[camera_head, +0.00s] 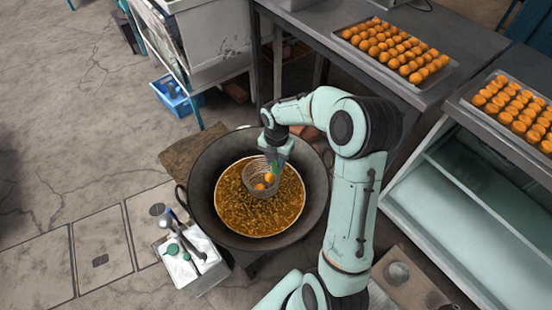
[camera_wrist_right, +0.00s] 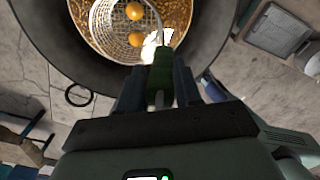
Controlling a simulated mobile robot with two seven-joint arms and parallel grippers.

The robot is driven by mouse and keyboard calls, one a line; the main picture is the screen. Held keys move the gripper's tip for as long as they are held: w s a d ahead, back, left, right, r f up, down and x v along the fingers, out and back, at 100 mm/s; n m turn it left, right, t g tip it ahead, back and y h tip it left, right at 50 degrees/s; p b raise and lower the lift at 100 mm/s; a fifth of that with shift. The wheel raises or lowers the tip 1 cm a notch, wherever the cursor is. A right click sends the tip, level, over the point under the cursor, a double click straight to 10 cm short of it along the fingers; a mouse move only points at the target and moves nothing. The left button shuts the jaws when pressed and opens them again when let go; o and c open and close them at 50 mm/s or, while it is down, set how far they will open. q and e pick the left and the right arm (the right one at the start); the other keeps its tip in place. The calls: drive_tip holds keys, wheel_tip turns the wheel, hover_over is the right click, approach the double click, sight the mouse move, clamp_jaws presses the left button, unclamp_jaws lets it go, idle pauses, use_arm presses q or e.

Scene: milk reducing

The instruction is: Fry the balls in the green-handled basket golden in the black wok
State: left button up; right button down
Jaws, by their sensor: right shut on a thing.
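The black wok (camera_head: 207,207) stands in the middle of the head view, with bubbling golden oil (camera_head: 230,217) in it. The wire basket (camera_head: 254,172) is at the oil, toward the far side of the wok, with orange-gold balls (camera_head: 269,177) in it. In the right wrist view two balls (camera_wrist_right: 135,11) show inside the basket mesh (camera_wrist_right: 112,30). My right gripper (camera_wrist_right: 159,85) is shut on the basket's green handle (camera_wrist_right: 159,70); it also shows above the wok in the head view (camera_head: 275,155). How deep the basket sits in the oil is hard to tell. My left gripper is not in view.
Trays of orange balls stand on the metal tables at the back right (camera_head: 362,50) and far right (camera_head: 487,112). A white container (camera_head: 207,262) with utensils stands at the wok's front left. A blue crate (camera_head: 176,98) is on the floor behind. The left floor is clear.

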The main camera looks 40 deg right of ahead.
drive_tip(key=shift+r, duration=0.15)
drive_tip(key=shift+w+r+p, duration=0.15)
drive_tip(key=shift+r+p, duration=0.15)
drive_tip(key=shift+r, duration=1.55)
